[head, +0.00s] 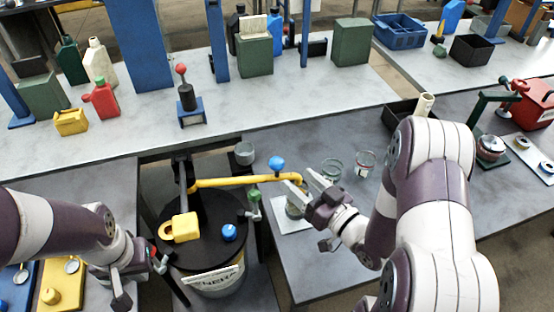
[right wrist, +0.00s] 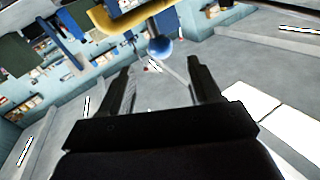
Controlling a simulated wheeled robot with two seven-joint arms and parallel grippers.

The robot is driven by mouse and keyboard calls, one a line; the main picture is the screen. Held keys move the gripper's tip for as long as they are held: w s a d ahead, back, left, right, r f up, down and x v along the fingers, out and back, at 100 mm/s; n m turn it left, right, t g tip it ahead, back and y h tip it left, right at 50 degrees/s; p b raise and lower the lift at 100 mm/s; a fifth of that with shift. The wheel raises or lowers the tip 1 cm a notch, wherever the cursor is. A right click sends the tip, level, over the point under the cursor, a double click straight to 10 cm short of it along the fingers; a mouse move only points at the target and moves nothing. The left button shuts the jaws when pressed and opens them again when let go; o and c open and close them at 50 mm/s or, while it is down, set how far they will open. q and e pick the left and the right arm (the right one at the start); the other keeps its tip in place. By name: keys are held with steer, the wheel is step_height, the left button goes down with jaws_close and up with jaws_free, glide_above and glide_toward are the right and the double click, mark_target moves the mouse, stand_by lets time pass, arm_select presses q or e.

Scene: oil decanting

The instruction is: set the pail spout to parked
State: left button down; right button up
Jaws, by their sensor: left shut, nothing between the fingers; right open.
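The pail (head: 215,282) has a dark lid and a white label and stands at the front centre. Its yellow spout (head: 225,182) runs from a post at the lid's back edge out to the right. A blue ball knob (head: 276,163) stands near the spout's outer end. The spout's tip is beside a glass jar on a white pad (head: 285,222). My right gripper (head: 298,190) is open and empty close to the tip. The right wrist view shows the knob (right wrist: 160,47) ahead of the fingers and the yellow spout (right wrist: 125,18) beyond. My left gripper (head: 121,299) is shut and empty, left of the pail.
A yellow block-shaped piece (head: 180,228) and a blue knob (head: 229,232) sit on the pail lid. A green-handled valve (head: 254,197) is below the spout. Glass jars (head: 365,163) stand to the right. A grey cup (head: 244,153) is behind the spout.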

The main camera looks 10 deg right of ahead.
mark_target(282, 167)
steer(key=p+x, duration=0.1)
steer(key=x, duration=0.7)
steer(key=shift+w+a, duration=0.2)
steer(key=shift+w, duration=0.1)
